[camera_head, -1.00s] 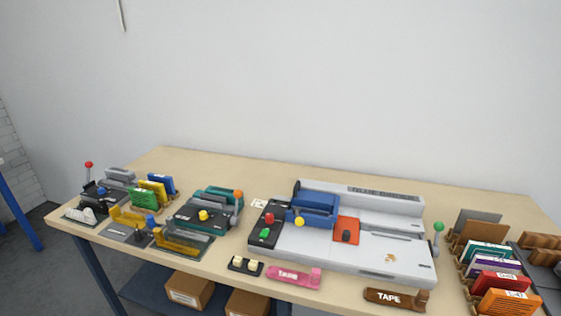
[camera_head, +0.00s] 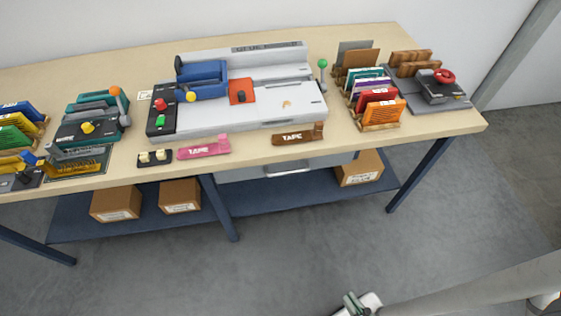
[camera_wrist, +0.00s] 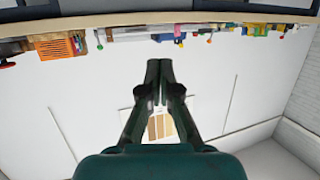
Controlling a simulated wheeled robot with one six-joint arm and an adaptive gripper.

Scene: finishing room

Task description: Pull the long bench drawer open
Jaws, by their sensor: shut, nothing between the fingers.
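The long bench drawer (camera_head: 240,173) has a light grey front just under the bench top, between the middle leg and the right leg. Its pale bar handle (camera_head: 288,170) is at the middle of that front. The drawer looks closed. My gripper (camera_head: 353,302) shows at the bottom of the head view, in front of the bench and well apart from the handle. In the wrist view the dark green fingers (camera_wrist: 158,66) are together with nothing between them. I cannot make out the drawer in the wrist view.
The bench top (camera_head: 400,140) carries a grey binding machine (camera_head: 230,120), a brown tape dispenser (camera_head: 298,135) and a pink one (camera_head: 203,147) near its front edge. Boxes (camera_head: 360,168) stand on the blue lower shelf (camera_head: 270,200). The floor (camera_head: 300,260) before the drawer is clear.

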